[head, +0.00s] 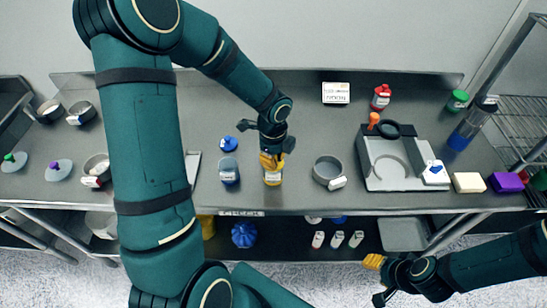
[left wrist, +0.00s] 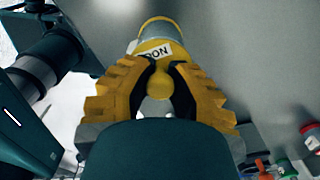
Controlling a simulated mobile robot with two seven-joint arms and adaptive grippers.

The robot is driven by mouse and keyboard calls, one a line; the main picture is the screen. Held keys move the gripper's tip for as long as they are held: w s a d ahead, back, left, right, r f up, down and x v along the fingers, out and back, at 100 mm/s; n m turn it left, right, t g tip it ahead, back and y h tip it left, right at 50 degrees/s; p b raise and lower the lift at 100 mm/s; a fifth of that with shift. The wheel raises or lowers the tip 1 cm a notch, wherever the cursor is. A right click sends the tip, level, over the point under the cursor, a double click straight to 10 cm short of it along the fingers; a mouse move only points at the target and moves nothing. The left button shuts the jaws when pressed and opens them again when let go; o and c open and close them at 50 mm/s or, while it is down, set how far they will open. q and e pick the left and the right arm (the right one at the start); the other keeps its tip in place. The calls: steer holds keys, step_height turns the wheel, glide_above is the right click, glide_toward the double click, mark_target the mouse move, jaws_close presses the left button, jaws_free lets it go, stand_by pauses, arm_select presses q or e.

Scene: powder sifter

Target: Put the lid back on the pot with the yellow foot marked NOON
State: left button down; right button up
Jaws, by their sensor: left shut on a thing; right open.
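The pot with the yellow foot (head: 273,181) stands on the bench with a white label on its front. In the left wrist view the yellow-banded pot (left wrist: 157,30) carries a label of which "OON" can be read. My left gripper (head: 271,161) is right above this pot. In the left wrist view its fingers (left wrist: 159,88) are shut on the yellow knob of the lid (left wrist: 159,84). The lid's rim is mostly hidden, and I cannot tell whether it touches the pot. My right gripper (head: 377,280) is open and empty, in front of the bench.
A blue-footed pot (head: 229,173) stands close to the left, with a blue lid (head: 229,144) behind it. A grey bowl (head: 327,170) stands to the right, then a grey tray (head: 380,182) with a ring. The bench behind the pots is mostly clear.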

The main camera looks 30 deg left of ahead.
arm_select(q)
steer(key=shift+c, duration=1.6)
jaws_free()
steer(key=shift+r, duration=0.1)
steer(key=shift+r+p, duration=3.1)
steer(key=shift+r, duration=0.35)
jaws_close()
steer(key=shift+f, duration=0.2)
